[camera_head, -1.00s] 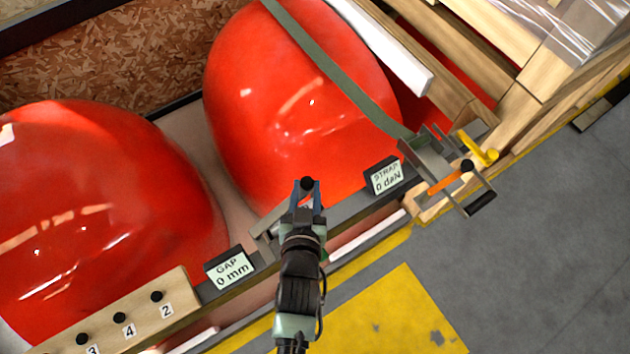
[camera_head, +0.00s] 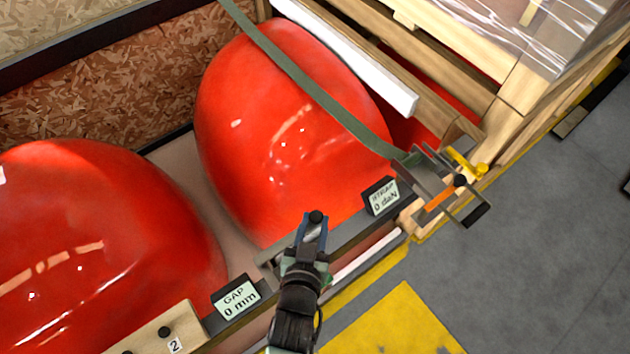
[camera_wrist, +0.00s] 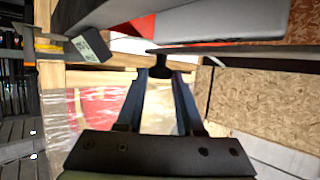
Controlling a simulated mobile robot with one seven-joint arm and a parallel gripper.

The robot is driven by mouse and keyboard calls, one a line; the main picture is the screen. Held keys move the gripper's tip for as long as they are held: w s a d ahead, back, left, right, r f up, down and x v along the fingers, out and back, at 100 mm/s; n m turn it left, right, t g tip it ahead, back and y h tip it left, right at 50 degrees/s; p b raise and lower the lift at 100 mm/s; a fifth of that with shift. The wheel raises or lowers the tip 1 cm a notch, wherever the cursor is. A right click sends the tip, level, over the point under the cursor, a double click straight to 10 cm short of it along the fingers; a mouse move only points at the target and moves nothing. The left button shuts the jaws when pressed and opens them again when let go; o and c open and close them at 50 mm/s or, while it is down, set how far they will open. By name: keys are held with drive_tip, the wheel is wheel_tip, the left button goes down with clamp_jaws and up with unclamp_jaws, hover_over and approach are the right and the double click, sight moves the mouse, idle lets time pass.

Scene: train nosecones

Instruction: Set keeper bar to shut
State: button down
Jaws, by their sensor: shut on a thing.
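My gripper (camera_head: 314,232) is at the front rail between the GAP and STRAP displays, its blue fingers shut on a black knob (camera_head: 316,217). The knob also shows between the fingertips in the wrist view (camera_wrist: 160,62). A short grey bar (camera_head: 272,257) shows just left of the fingers; my gripper hides how it joins the knob. At the right end of the rail a grey strap tensioner (camera_head: 418,172) carries an orange bar (camera_head: 440,198) with a black knob, and a yellow lever (camera_head: 465,165). I cannot tell which bar is the keeper bar.
Two red nosecones (camera_head: 285,130) (camera_head: 90,240) lie behind the rail. A green strap (camera_head: 310,85) crosses the right one. The GAP display (camera_head: 237,298) reads 0 mm; the STRAP display (camera_head: 381,197) reads 0 daN. A numbered wooden block (camera_head: 150,338) stands lower left.

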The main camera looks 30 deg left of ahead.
drive_tip(key=shift+f, duration=0.1)
drive_tip(key=c, duration=0.5)
unclamp_jaws()
drive_tip(key=shift+d, duration=0.1)
drive_tip(key=shift+c, duration=0.2)
drive_tip(key=shift+s, duration=0.1)
drive_tip(key=b+v, duration=0.2)
drive_tip(key=v, duration=1.1)
